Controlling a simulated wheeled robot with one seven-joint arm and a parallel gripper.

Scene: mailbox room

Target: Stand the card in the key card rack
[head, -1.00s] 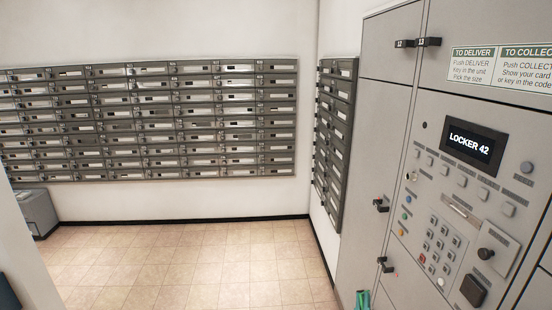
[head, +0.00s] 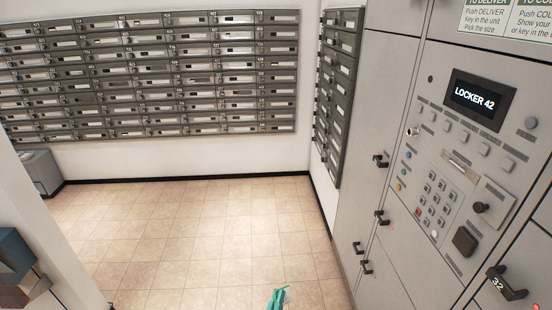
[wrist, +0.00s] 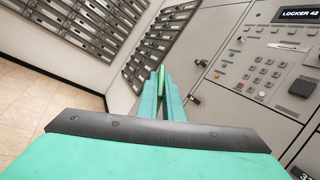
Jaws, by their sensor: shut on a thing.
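My gripper (wrist: 164,100) has teal fingers and is shut on a thin green card (wrist: 161,80), whose narrow edge shows between the fingertips in the wrist view. In the head view only the tip of my gripper (head: 278,298) shows, at the bottom edge over the floor. Much of the card is hidden by the fingers. I cannot make out a key card rack in either view.
A locker unit (head: 410,190) with a keypad and a "LOCKER 42" screen stands at the right, with black handles sticking out. Mailboxes (head: 160,75) line the back wall. A grey box (head: 38,172) stands at the left. The tiled floor (head: 190,235) between is clear.

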